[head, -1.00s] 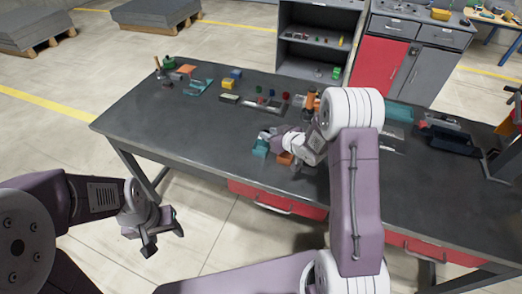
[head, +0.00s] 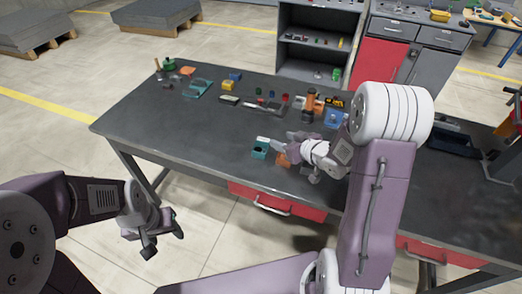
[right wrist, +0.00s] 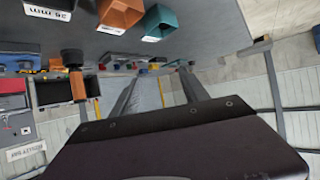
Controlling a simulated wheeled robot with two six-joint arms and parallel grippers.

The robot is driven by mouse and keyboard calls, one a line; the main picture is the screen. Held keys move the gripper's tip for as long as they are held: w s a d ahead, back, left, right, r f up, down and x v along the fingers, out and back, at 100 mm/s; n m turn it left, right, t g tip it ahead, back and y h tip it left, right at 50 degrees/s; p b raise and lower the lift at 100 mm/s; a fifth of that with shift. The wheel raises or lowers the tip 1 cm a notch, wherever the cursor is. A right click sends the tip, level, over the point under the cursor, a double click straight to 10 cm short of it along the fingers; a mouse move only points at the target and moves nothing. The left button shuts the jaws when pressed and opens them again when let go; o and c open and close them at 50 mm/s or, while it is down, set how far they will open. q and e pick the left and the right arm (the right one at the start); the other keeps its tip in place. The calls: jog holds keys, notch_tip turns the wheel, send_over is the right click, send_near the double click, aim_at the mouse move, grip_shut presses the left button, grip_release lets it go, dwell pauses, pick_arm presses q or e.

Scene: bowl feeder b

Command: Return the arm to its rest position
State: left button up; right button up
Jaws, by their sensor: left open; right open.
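My right arm reaches over the dark workbench (head: 190,130) from the right. Its gripper (head: 284,138) is above the bench close to small bins near the front edge; its two fingers show apart with nothing between them in the right wrist view (right wrist: 160,92). My left gripper (head: 164,236) hangs open and empty in front of the bench at the lower left, clear of it. A teal bin (head: 260,151) and an orange bin (head: 283,160) stand by the right gripper. The right wrist view also shows the orange bin (right wrist: 120,12) and teal bin (right wrist: 160,20).
A grey shelf unit (head: 318,45) stands behind. The bench's left front is clear.

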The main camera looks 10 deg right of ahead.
dwell(0.5)
jog(key=a+r+n+y, duration=0.1)
jog(key=a+r+n, duration=0.1)
jog(key=a+r, duration=0.4)
jog(key=s+d+f+m+g+h, duration=0.1)
jog(key=s+f+g, duration=0.4)
jog(key=s, duration=0.6)
jog(key=s+d+f+m+g+h, duration=0.1)
jog(key=s+f+m+g+h, duration=0.2)
jog(key=s, duration=0.8)
notch_tip(320, 180, down, 2)
jog(key=shift+d+f+m+g+h, duration=0.15)
jog(key=shift+d+m+g+h, duration=0.2)
jog(key=shift+m+g, duration=0.75)
